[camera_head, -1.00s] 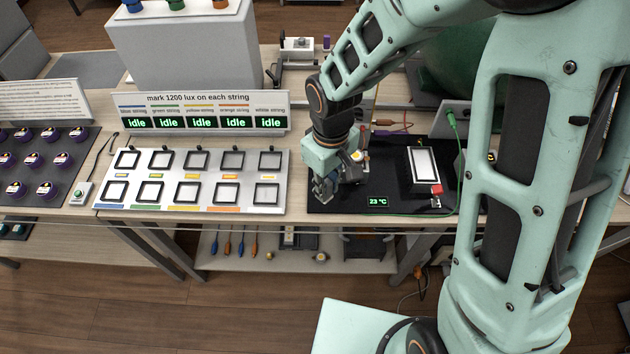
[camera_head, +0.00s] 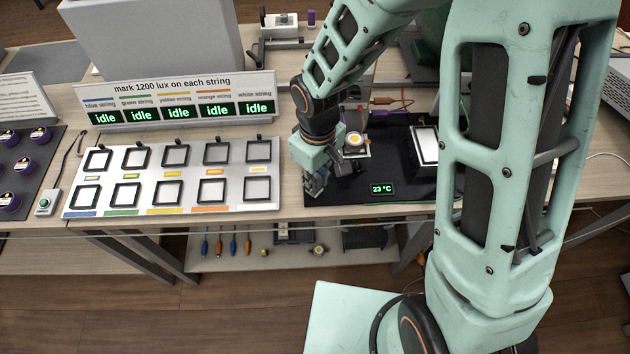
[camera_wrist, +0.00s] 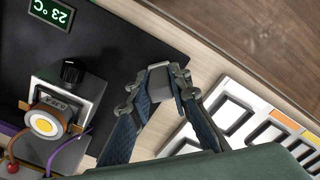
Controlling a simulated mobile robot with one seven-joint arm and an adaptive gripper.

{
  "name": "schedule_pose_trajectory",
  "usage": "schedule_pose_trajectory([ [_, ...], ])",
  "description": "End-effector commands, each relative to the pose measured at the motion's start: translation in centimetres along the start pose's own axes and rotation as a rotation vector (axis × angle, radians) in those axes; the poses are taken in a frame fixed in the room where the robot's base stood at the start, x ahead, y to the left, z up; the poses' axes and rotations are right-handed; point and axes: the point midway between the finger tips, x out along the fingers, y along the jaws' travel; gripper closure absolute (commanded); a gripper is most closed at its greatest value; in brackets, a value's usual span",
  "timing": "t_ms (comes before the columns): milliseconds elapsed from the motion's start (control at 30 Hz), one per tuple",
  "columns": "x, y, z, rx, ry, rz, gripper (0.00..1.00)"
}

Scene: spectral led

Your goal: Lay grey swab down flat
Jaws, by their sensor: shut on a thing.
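My gripper (camera_wrist: 157,80) is shut on a small grey block, which I take to be the grey swab (camera_wrist: 160,88), pinched between the fingertips in the wrist view. The swab's full shape and tilt are hard to tell. In the head view my gripper (camera_head: 316,186) is at the left edge of the black mat (camera_head: 345,196), and the swab cannot be made out there. In the wrist view the swab appears over the mat's edge, beside a strip of bare wooden table (camera_wrist: 205,62). I cannot tell whether it touches the surface.
A holder with a yellow LED (camera_head: 355,140) and a black knob (camera_wrist: 71,71) stands on the mat. The white panel of square frames (camera_head: 228,200) lies left of my gripper. The temperature display (camera_head: 382,189) is at the mat's front.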

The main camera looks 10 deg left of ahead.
Motion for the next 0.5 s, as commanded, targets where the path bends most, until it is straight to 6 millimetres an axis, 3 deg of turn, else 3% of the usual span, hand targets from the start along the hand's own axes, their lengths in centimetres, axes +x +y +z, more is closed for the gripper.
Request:
schedule_pose_trajectory([
  [367, 0.5, 0.02, -0.01, 0.0, 0.001, 0.0, 1.0],
  [400, 0.42, 0.02, -0.02, 0.0, 0.001, 0.001, 0.8],
  [500, 0.36, 0.02, -0.01, 0.0, 0.001, 0.0, 0.69],
])
